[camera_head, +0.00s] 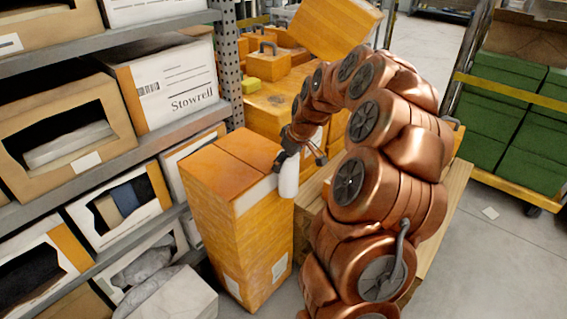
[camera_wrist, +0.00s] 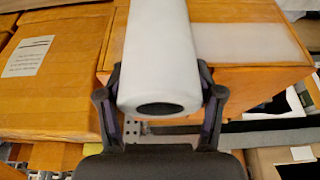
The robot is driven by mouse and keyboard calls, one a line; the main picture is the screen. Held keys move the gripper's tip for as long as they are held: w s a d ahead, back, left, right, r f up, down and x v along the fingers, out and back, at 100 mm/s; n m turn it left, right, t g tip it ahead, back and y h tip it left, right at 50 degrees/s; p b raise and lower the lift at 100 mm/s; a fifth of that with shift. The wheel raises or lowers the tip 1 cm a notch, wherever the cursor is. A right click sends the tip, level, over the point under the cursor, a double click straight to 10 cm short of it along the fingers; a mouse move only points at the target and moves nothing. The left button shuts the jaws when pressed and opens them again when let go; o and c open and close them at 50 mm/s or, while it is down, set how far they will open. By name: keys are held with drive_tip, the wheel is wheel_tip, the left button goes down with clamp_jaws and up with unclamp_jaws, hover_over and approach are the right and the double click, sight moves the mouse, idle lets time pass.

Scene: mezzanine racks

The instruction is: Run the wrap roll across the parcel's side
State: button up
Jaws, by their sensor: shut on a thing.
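The parcel (camera_head: 262,235) is a tall orange-brown carton standing beside the shelf rack, with white labels low on its sides. The white wrap roll (camera_head: 289,178) is upright at the right edge of the parcel's side, near the top. My gripper (camera_head: 297,155) is shut on the roll. In the wrist view the roll (camera_wrist: 160,50) sits between both fingers (camera_wrist: 160,100), its dark hollow end towards the camera. A pale film strip (camera_wrist: 235,42) lies on the parcel (camera_wrist: 262,82) to the right of the roll there. Whether the roll touches the parcel is unclear.
A grey rack (camera_head: 120,145) with open cartons stands close on the left. Orange boxes (camera_head: 270,100) are stacked behind my gripper. A wooden pallet edge (camera_head: 450,205) lies beside my arm. Green crates (camera_head: 515,120) stand at the right.

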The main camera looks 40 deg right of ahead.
drive_tip(key=shift+w+d, duration=0.3)
drive_tip(key=shift+d, duration=0.6)
drive_tip(key=shift+w+d, duration=0.3)
drive_tip(key=shift+d, duration=0.6)
drive_tip(key=shift+w+d, duration=0.3)
drive_tip(key=shift+d, duration=0.6)
drive_tip(key=shift+r, duration=0.1)
drive_tip(key=shift+c, duration=1.1)
drive_tip(key=s+d+b, duration=0.1)
drive_tip(key=s+b, duration=0.2)
drive_tip(key=s, duration=0.3)
drive_tip(key=shift+s+d+b, duration=0.35)
drive_tip(key=shift+s+b, duration=0.05)
drive_tip(key=shift+w+a+p, duration=0.25)
drive_tip(key=shift+w+p, duration=0.05)
drive_tip(key=shift+w, duration=0.8)
drive_tip(key=shift+w+a+p, duration=0.25)
drive_tip(key=shift+w, duration=0.85)
drive_tip(key=shift+w+a+p, duration=0.25)
drive_tip(key=shift+w+p, duration=0.05)
drive_tip(key=shift+w, duration=0.85)
drive_tip(key=shift+a, duration=0.1)
